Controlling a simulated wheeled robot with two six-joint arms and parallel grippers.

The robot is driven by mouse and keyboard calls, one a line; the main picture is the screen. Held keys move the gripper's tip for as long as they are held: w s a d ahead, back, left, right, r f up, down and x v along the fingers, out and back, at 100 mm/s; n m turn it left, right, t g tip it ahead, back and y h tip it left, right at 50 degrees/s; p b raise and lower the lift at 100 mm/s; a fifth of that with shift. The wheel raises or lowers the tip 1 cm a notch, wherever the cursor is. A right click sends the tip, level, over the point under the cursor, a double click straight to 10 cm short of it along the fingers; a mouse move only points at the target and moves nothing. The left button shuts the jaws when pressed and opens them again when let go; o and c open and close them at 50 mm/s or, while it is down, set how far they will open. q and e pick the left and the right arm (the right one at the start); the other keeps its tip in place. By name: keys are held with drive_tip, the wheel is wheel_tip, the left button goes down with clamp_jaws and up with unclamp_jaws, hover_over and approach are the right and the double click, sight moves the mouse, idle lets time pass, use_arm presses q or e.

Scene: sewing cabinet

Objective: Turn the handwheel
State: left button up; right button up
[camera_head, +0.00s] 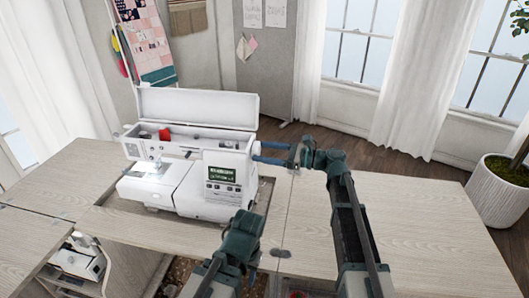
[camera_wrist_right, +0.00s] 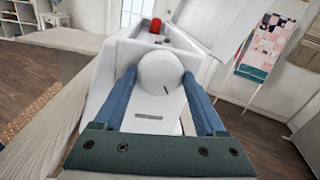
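The white sewing machine (camera_head: 190,165) stands upright in the cabinet top, its lid raised. Its round white handwheel (camera_wrist_right: 160,73) is on the end facing the right wrist camera, with a short dark mark near its lower edge. My right gripper (camera_wrist_right: 159,74) has one blue finger on each side of the handwheel, with no clear gap visible. In the head view my right gripper (camera_head: 257,153) reaches in from the right at the machine's end; the handwheel is hardly visible there. My left gripper (camera_head: 243,230) is low in front of the machine, its fingers hidden.
The wooden cabinet top (camera_head: 400,215) is clear on the right. A red spool (camera_head: 165,134) sits on the machine. A second white machine (camera_head: 80,258) is on a shelf at lower left. A potted plant (camera_head: 497,195) stands at the far right.

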drive_tip(key=c, duration=0.7)
drive_tip(key=shift+o, duration=0.2)
